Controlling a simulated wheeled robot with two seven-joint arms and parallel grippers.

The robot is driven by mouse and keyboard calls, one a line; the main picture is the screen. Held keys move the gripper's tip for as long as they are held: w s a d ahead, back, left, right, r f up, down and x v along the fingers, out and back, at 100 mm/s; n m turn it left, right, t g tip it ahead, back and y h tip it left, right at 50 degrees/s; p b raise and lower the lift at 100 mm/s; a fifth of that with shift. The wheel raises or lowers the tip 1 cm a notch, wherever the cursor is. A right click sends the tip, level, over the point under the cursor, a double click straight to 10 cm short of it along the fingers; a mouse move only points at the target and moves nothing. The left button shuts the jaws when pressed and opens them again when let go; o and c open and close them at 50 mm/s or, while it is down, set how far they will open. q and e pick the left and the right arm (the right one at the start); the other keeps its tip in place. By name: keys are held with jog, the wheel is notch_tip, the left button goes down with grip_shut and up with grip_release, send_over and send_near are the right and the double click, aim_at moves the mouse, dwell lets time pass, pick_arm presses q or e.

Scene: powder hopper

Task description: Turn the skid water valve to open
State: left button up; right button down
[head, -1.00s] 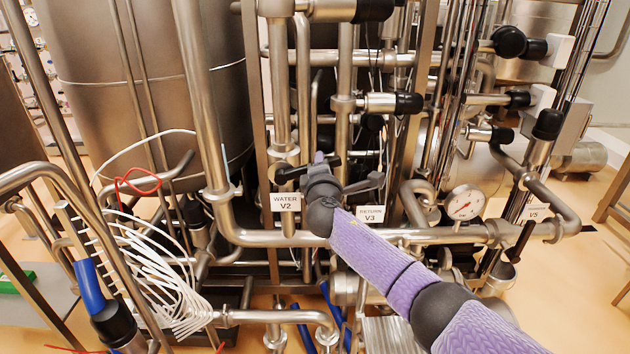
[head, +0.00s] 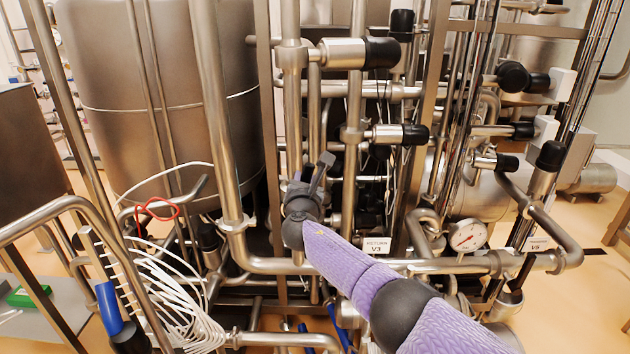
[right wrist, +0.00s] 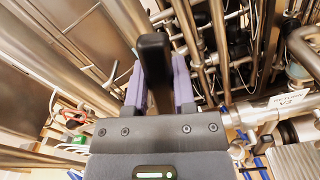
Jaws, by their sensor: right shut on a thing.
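The water valve V2 is on the pipework in the middle of the head view, mostly hidden behind my right gripper (head: 314,172). Its black handle (right wrist: 154,58) shows in the right wrist view, between the two purple-lined fingers. My right gripper is shut on this handle. The handle stands roughly upright in that picture, along the fingers. The WATER V2 label is hidden in the head view. My left gripper is not in view.
The RETURN V3 label (head: 377,247) is just right of my gripper; it also shows in the right wrist view (right wrist: 293,100). A pressure gauge (head: 467,236) is further right. A large steel tank (head: 165,110) stands left. White hoses (head: 170,290) hang at lower left. Pipes crowd my gripper.

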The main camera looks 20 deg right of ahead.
jog(key=shift+w+a+r+n, duration=0.15)
jog(key=shift+w+a+n, duration=0.15)
jog(key=shift+a+n, duration=0.5)
jog(key=shift+w+a+n+b, duration=0.35)
jog(key=shift+a+n, duration=0.1)
jog(key=shift+n, duration=0.55)
jog(key=shift+a+n, duration=0.2)
jog(key=shift+n, duration=0.3)
jog(key=shift+a+r+n, duration=0.2)
jog(key=shift+n, duration=0.1)
jog(key=c, duration=0.7)
grip_release()
jog(key=shift+w, duration=0.1)
jog(key=shift+o, duration=1.3)
jog(key=shift+w+a, duration=0.2)
jog(key=shift+a, duration=0.25)
jog(key=shift+d+f, duration=0.1)
jog(key=shift+d, duration=0.1)
jog(key=shift+s+d, duration=0.1)
